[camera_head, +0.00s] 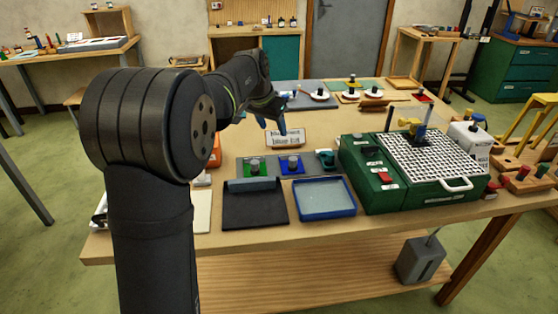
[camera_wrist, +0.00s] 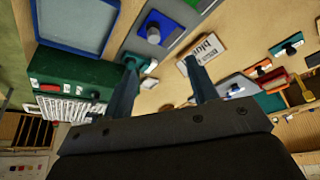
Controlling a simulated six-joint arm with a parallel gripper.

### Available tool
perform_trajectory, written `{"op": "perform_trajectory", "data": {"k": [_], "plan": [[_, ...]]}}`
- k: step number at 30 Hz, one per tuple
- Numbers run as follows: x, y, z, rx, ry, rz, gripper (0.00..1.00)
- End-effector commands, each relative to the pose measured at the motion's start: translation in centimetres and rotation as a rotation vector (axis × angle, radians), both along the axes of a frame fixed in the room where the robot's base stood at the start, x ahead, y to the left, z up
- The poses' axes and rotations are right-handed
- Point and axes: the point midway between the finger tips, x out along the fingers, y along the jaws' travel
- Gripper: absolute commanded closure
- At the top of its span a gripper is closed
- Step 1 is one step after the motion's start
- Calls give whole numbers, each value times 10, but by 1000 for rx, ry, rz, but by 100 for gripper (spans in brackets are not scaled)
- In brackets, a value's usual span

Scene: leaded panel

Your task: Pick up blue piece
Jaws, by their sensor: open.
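The blue piece (camera_head: 291,163) is a flat blue square with a grey knob on top. In the wrist view the blue piece (camera_wrist: 168,34) shows near the top, beyond my fingertips. My gripper (camera_head: 271,122) is above the bench, behind the blue piece and close to a small white sign (camera_head: 285,138). In the wrist view my gripper (camera_wrist: 160,68) has its two fingers spread apart with nothing held between them.
A blue-rimmed tray (camera_head: 325,213) and a dark folder-like pad (camera_head: 255,207) lie in front of the pieces. A green machine with a white grid (camera_head: 412,196) stands to the right. Panels and small tools lie behind.

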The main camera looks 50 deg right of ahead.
Motion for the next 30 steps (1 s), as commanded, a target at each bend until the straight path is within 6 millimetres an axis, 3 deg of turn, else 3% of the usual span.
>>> {"op": "perform_trajectory", "data": {"k": [3,6,11,22,30], "plan": [[-9,-25,-10,4,2,-47,46],[-12,-35,-14,4,2,-66,46],[-13,-43,-33,7,3,-71,46],[-13,-72,-105,7,4,-70,46],[-13,-82,-127,4,2,-69,46]]}}
